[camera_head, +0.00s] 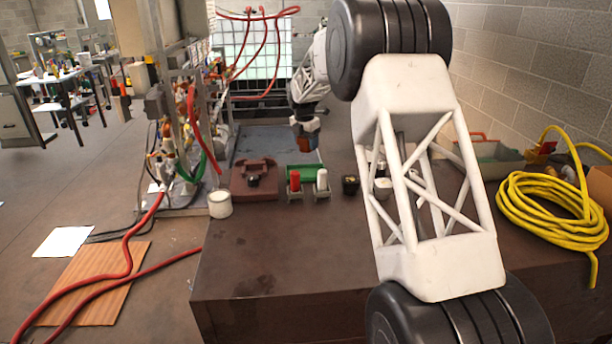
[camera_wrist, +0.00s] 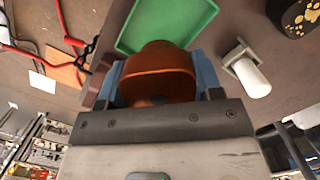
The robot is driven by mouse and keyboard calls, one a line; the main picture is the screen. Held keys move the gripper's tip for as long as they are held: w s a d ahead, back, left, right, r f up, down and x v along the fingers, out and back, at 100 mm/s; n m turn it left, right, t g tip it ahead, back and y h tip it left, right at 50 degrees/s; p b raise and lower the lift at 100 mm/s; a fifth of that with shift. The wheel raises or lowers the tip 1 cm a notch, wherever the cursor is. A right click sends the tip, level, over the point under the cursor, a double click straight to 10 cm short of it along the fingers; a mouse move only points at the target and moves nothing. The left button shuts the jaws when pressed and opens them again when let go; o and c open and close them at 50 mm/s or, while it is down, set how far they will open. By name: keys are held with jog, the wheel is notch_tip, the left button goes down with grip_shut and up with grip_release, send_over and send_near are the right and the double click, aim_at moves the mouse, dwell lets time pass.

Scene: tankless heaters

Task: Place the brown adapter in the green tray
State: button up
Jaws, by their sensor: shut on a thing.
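The brown adapter (camera_wrist: 158,72) is a rounded reddish-brown piece between the blue fingers of my gripper (camera_wrist: 157,82) in the wrist view. My gripper is shut on it. In the head view my gripper (camera_head: 306,128) is above the table's far part, behind the green tray (camera_head: 311,170). The adapter overlaps the tray's near edge in that picture and appears to be held above the table. Its underside is hidden.
A red cylinder (camera_head: 295,180) and a white cylinder (camera_head: 321,180) in grey holders stand just before the tray. A brown object (camera_head: 254,178) is left of it, a black gold-spotted piece (camera_head: 350,184) right. A white cup (camera_head: 220,204) and yellow cable (camera_head: 548,205) stand farther out.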

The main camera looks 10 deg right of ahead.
send_over(307, 174)
jog(key=shift+s+a+f, duration=0.15)
jog(key=shift+f, duration=2.3)
jog(key=shift+f, duration=2.55)
jog(key=shift+f, duration=0.1)
jog(key=o, duration=1.1)
jog(key=shift+c, duration=0.2)
jog(key=r, duration=0.7)
jog(key=s+a+r, duration=0.1)
jog(key=r, duration=0.3)
jog(key=shift+r, duration=0.55)
